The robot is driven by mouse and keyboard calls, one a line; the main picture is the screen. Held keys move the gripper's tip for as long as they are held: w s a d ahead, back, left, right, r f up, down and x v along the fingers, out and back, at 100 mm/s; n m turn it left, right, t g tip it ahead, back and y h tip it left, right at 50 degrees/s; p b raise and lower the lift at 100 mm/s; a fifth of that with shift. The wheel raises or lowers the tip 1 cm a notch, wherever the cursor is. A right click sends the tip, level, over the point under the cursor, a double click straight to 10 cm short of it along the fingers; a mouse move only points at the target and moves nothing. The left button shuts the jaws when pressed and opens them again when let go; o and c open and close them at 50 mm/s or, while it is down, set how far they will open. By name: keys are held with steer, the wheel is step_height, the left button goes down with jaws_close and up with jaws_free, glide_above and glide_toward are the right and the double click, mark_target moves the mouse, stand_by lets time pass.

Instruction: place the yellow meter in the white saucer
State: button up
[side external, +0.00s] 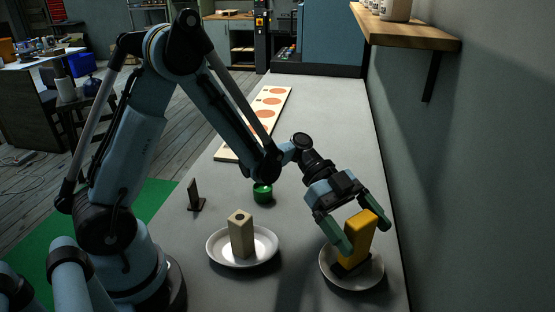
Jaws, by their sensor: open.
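The yellow meter (357,244) stands in the right-hand white saucer (358,284), slightly tilted in the picture. A dark piece shows at its foot, over the saucer. My gripper (361,232) is open, with its green fingers on either side of the meter. Whether either finger touches the meter I cannot tell. The far side of the meter and part of the saucer behind it are hidden.
A second white plate (222,258) holds a beige block (241,236) with a hole on top. A green cup (262,193), a small dark stand (194,198) and a board with orange circles (266,114) lie farther back. The wall and a wooden shelf (408,35) bound the right.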

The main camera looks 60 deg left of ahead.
steer(key=v, duration=1.2)
steer(key=s+a+n+t+y, duration=0.5)
steer(key=s+n+t+y, duration=0.2)
steer(key=n+y, duration=0.6)
steer(key=n, duration=0.5)
steer(key=shift+s+r, duration=0.2)
